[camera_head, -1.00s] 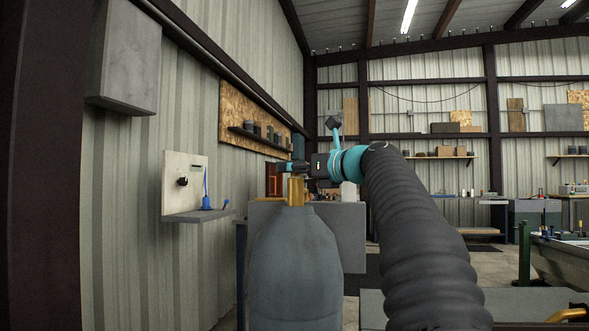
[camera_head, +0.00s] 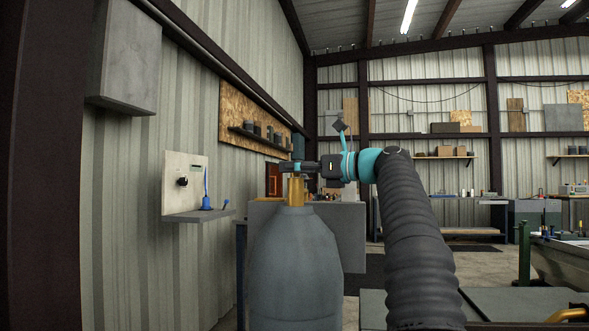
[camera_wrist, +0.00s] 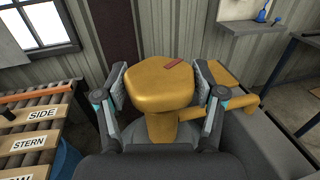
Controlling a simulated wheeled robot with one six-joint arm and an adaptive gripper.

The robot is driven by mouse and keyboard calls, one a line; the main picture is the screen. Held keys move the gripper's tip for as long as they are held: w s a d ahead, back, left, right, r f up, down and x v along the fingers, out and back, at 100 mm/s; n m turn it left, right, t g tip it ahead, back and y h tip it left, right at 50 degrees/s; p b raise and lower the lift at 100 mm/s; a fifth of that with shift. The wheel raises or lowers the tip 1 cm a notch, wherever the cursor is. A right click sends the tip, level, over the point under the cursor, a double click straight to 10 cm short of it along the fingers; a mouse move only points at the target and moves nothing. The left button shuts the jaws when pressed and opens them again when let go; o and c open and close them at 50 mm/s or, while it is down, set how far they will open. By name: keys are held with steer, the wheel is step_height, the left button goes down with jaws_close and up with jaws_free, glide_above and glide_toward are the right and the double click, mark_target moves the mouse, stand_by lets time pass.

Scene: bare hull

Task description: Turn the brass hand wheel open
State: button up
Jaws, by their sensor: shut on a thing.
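The brass hand wheel (camera_wrist: 155,82) fills the middle of the wrist view, with rounded lobes and a red mark (camera_wrist: 173,64) on its top, towards the far right edge. My gripper (camera_wrist: 160,88) is shut on the wheel, one finger on each side. In the head view my gripper (camera_head: 298,167) reaches in level from the right, over the brass valve body (camera_head: 296,190), and largely hides the wheel. The valve tops a grey gas cylinder (camera_head: 294,265) standing upright. In the wrist view a brass side outlet (camera_wrist: 240,108) runs to the right of the wheel.
A wall panel with a knob (camera_head: 184,182) and small shelf is to the left of the cylinder. A grey box (camera_head: 352,235) stands behind it. In the wrist view, a rack with labels reading SIDE and STERN (camera_wrist: 40,130) is at the left.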

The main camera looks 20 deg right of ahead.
steer(key=o, duration=1.2)
steer(key=shift+c, duration=0.2)
steer(key=v, duration=1.2)
